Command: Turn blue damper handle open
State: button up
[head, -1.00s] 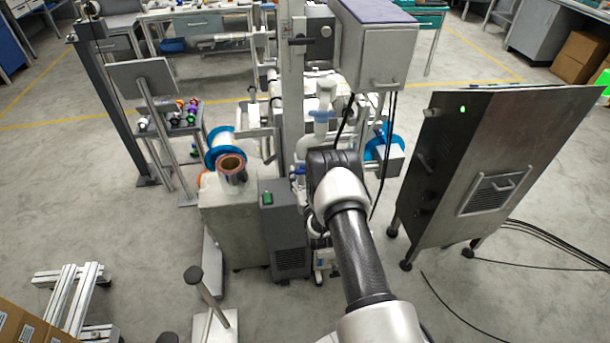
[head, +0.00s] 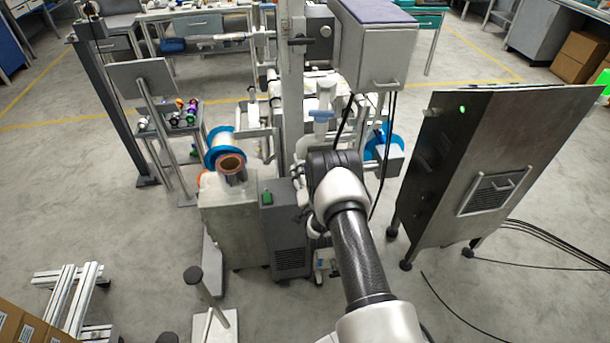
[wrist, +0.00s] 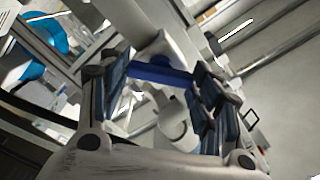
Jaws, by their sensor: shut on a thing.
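The blue damper handle (wrist: 155,73) is a dark blue bar lying across the space between my fingertips in the wrist view. My gripper (wrist: 162,84) is shut on it, with one finger at each end of the visible bar. A white, rounded pipe fitting (wrist: 172,122) shows just behind and below the bar.
A white pipe (head: 325,92) with a pale blue part stands behind my arm.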

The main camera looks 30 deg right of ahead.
jog(key=shift+f+m, duration=0.1)
jog(key=shift+m, duration=3.7)
jog(key=o, duration=1.1)
jog(key=shift+c, duration=0.2)
jog(key=shift+s, duration=0.1)
jog(key=v, duration=1.2)
